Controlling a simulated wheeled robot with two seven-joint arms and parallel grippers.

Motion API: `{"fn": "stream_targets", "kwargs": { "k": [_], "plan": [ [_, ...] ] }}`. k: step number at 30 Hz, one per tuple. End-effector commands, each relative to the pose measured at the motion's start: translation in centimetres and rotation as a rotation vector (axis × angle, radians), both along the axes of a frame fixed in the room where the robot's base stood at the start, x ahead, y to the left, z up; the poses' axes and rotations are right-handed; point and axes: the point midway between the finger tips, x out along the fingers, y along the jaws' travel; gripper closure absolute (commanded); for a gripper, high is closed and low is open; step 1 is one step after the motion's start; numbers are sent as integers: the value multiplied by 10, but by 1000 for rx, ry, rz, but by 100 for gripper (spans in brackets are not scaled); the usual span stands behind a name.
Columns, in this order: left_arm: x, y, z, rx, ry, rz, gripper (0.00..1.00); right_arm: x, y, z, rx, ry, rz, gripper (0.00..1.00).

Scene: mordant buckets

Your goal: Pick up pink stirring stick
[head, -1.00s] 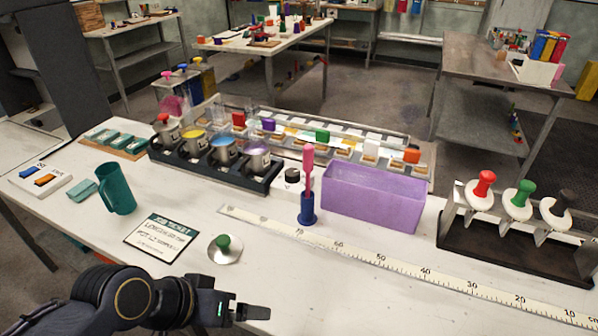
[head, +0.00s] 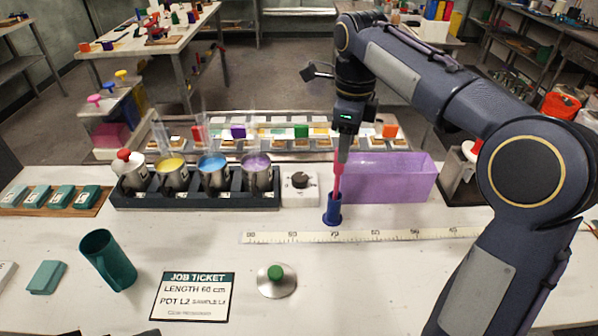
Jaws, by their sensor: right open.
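The pink stirring stick (head: 337,181) stands upright in a small blue holder (head: 332,210) on the white table, left of the purple trough. My right gripper (head: 342,157) points down from above, with its fingertips at the upper end of the stick. It is open. The fingers hide the stick's top, and I cannot tell whether both sides of it are straddled. My left gripper is not in view.
The purple trough (head: 390,178) stands just right of the stick. A white box with a black knob (head: 299,188) and a dark rack (head: 196,200) of pots are to its left. A ruler (head: 380,236) lies in front. A green-knobbed lid (head: 276,281) and teal jug (head: 108,260) stand nearer.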

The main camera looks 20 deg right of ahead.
Motion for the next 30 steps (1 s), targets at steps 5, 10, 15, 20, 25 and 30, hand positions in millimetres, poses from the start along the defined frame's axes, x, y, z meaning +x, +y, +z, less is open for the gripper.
{"fn": "stream_targets", "kwargs": {
  "k": [5,10,15,20,25,30],
  "plan": [
    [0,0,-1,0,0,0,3,4,1,-9,-10,10,-48,54],
    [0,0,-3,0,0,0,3,4,0,-28,-9,9,-47,54],
    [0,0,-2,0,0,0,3,4,0,-52,-8,11,-46,54],
    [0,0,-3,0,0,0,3,4,0,-73,-9,9,-46,54],
    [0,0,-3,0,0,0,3,5,0,-78,-8,6,-45,54],
    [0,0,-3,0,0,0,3,5,0,-77,-8,6,-44,60]
  ]
}}
